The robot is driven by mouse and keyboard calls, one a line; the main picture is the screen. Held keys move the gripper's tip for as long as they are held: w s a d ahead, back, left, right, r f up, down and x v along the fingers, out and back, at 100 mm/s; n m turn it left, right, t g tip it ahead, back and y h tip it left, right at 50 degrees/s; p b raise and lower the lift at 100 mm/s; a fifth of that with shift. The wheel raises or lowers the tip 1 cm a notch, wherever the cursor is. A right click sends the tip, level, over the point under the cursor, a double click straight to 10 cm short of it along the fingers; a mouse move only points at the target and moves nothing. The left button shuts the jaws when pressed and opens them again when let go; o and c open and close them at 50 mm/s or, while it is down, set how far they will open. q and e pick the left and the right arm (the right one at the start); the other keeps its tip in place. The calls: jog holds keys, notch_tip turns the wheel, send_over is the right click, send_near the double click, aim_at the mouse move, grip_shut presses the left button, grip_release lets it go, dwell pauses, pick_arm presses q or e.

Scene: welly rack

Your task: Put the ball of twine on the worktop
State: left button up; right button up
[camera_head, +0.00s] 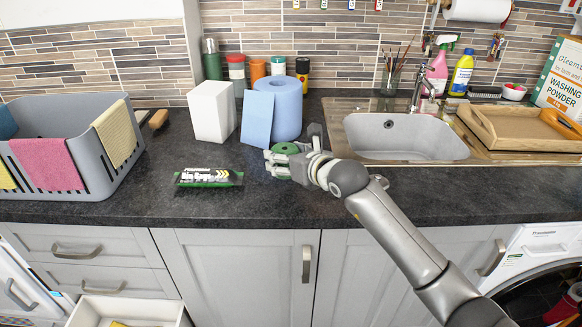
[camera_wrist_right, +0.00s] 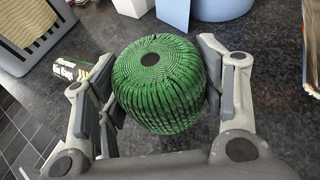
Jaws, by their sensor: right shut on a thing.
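The ball of twine is green and shows large in the right wrist view (camera_wrist_right: 158,88), between the two fingers of my right gripper (camera_wrist_right: 160,95). The fingers press on its two sides. In the head view the twine (camera_head: 284,149) is partly hidden by my right gripper (camera_head: 290,160), which is shut on it at the worktop (camera_head: 270,200). The worktop is dark and speckled. I cannot tell whether the twine touches the worktop or is just above it. My left gripper is not in view.
A black and green pack (camera_head: 208,178) lies left of the twine. A blue roll (camera_head: 284,105) and white box (camera_head: 212,112) stand behind. A grey basket with cloths (camera_head: 95,185) is at the left, a sink (camera_head: 405,140) at the right. The worktop's front strip is clear.

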jog(key=shift+w+d+f, duration=0.35)
jog(key=shift+f, duration=0.2)
jog(key=f, duration=0.3)
jog(key=shift+w+d+f, duration=0.1)
jog(key=shift+w+d, duration=0.1)
jog(key=shift+d, duration=0.1)
jog(key=shift+f, duration=0.3)
jog(key=shift+f, duration=0.15)
jog(key=o, duration=1)
jog(key=shift+o, duration=0.2)
